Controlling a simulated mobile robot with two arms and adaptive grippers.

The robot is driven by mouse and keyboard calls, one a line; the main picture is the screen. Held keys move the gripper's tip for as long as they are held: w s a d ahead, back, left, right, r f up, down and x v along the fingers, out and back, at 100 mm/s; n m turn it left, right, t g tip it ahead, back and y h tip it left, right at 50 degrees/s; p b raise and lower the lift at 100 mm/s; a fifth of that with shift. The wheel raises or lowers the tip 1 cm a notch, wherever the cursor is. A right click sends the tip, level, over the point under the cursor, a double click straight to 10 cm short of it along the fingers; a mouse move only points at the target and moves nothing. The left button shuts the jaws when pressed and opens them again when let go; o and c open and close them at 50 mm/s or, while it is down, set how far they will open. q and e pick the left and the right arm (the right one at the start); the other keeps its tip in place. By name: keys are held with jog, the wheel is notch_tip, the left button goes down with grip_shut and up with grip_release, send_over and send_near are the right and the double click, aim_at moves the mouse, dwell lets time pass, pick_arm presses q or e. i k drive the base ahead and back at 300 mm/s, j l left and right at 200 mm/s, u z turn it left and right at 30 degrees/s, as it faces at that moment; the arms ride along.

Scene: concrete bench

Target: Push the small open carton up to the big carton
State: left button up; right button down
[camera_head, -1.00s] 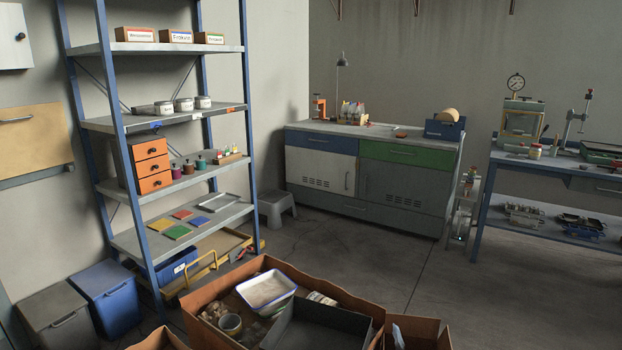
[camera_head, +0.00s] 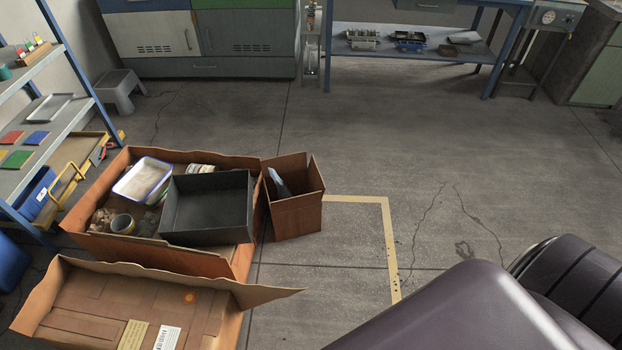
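The small open carton (camera_head: 296,214) is a narrow, upright brown box with a grey-white item inside. It stands on the floor at the right side of the big carton (camera_head: 190,259). Their sides look very close; I cannot tell whether they touch. The big carton is wide, brown and open, with a dark grey bin (camera_head: 207,208), a white tray with a blue rim (camera_head: 143,179) and rolls in it. Part of my own body fills the lower right. Neither of my grippers is in view.
Yellow tape (camera_head: 389,235) marks the floor right of the small carton. The floor there is clear. A shelf rack (camera_head: 62,95) stands left, a grey step stool (camera_head: 120,91) behind.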

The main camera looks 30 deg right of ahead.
aim_at(301, 215)
jog(key=i+l, duration=0.15)
jog(key=l, duration=0.25)
jog(key=i+l, duration=0.15)
jog(key=l, duration=0.25)
jog(key=i+l, duration=0.15)
jog(key=l, duration=0.25)
jog(key=i+l, duration=0.15)
jog(key=l, duration=0.25)
jog(key=i+l+u, duration=0.1)
jog(key=l, duration=0.3)
jog(key=i, duration=0.05)
